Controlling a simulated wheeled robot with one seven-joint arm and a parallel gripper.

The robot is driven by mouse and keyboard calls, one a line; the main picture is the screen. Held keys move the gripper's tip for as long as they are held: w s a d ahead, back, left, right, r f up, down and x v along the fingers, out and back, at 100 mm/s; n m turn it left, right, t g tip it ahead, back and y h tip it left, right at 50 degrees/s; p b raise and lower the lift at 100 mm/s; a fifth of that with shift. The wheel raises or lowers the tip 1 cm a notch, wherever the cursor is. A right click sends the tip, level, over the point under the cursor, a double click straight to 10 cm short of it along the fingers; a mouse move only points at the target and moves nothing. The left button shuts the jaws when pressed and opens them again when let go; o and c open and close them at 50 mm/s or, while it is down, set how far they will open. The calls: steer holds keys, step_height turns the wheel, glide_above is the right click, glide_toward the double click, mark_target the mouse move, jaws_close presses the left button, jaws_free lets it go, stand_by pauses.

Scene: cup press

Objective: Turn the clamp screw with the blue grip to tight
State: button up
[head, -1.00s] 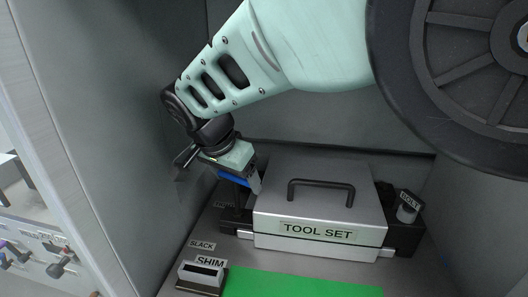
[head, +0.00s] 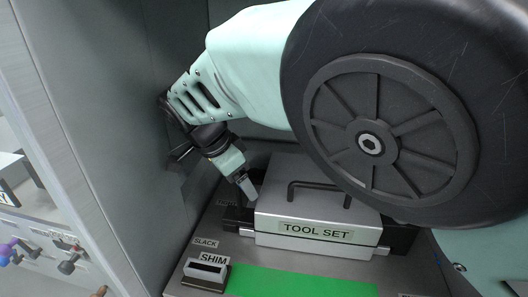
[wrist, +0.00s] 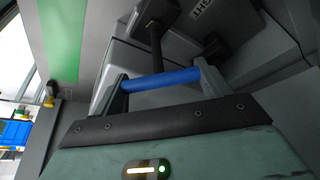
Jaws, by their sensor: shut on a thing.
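The blue grip (wrist: 160,80) of the clamp screw lies between my two fingers in the wrist view, spanning from one to the other. My gripper (wrist: 162,84) is shut on it; it also shows in the head view (head: 248,190), beside the left end of the tool set box. The blue grip is hidden there behind my gripper. A dark rod (wrist: 155,45) stands just beyond the grip in the wrist view. A label ending in "GHT" (wrist: 200,12) is partly visible near it. A SLACK label (head: 205,243) lies in front of the clamp's left end.
The silver TOOL SET box (head: 318,232) with a dark handle (head: 318,186) stands right of my gripper. A SHIM holder (head: 205,272) and a green mat (head: 290,282) lie in front. A grey wall (head: 110,140) rises close on the left. My arm covers much of the upper right.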

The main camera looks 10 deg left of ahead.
steer(key=o, duration=1)
step_height(320, 180, up, 10)
steer(key=shift+r+b, duration=0.1)
steer(key=shift+b, duration=0.35)
